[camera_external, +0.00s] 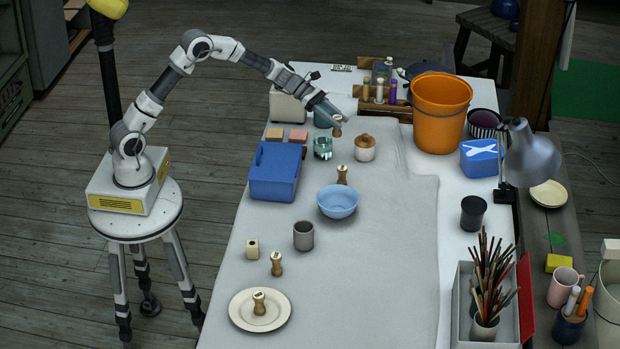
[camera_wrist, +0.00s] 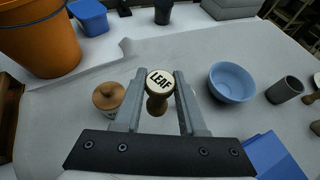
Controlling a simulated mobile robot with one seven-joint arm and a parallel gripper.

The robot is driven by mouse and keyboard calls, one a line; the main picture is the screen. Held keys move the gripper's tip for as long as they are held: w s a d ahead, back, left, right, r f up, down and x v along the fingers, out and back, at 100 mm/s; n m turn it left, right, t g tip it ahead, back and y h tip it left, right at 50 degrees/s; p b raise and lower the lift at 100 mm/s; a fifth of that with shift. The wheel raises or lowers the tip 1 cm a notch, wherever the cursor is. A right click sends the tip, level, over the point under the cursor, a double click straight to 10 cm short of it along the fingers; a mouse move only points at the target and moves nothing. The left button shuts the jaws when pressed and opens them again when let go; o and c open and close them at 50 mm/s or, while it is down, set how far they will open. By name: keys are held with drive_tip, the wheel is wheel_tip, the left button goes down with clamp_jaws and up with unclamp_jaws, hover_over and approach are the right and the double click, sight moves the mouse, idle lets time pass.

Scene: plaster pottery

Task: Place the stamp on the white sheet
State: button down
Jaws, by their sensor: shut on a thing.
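My gripper (camera_external: 334,117) is shut on a wooden stamp (camera_external: 337,131). In the wrist view the stamp (camera_wrist: 158,84) sits between my fingertips (camera_wrist: 155,72), its pale round face reading LEAF towards the camera and its brown knob below. Its height above the table is hard to tell. A pale, slightly wrinkled sheet (camera_external: 385,265) covers much of the table and also shows in the wrist view (camera_wrist: 190,38). Other stamps stand behind the blue bowl (camera_external: 342,172), at the front left (camera_external: 276,264) and on a cream plate (camera_external: 259,303).
A lidded jar (camera_external: 365,150) stands just right of my gripper, with a glass (camera_external: 322,149) at its left. A blue box (camera_external: 275,172), blue bowl (camera_external: 337,204), grey cup (camera_external: 303,236) and orange bucket (camera_external: 439,112) stand around. The sheet's front right is clear.

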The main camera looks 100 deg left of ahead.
drive_tip(key=s+a+f+n+t+y, duration=0.1)
drive_tip(key=s+a+n+y, duration=0.15)
drive_tip(key=a, duration=0.45)
drive_tip(key=s+a+f+n+y, duration=0.1)
drive_tip(key=s+a+f+y, duration=0.15)
drive_tip(key=a, duration=0.55)
drive_tip(key=shift+h, duration=0.5)
drive_tip(key=shift+a+f+b, duration=0.1)
drive_tip(key=shift+f+b, duration=0.25)
drive_tip(key=shift+f, duration=4.3)
drive_tip(key=shift+c, duration=2.4)
unclamp_jaws()
drive_tip(key=shift+r, duration=0.1)
drive_tip(key=v, duration=1.2)
drive_tip(key=shift+p, duration=0.3)
drive_tip(key=shift+s, duration=0.1)
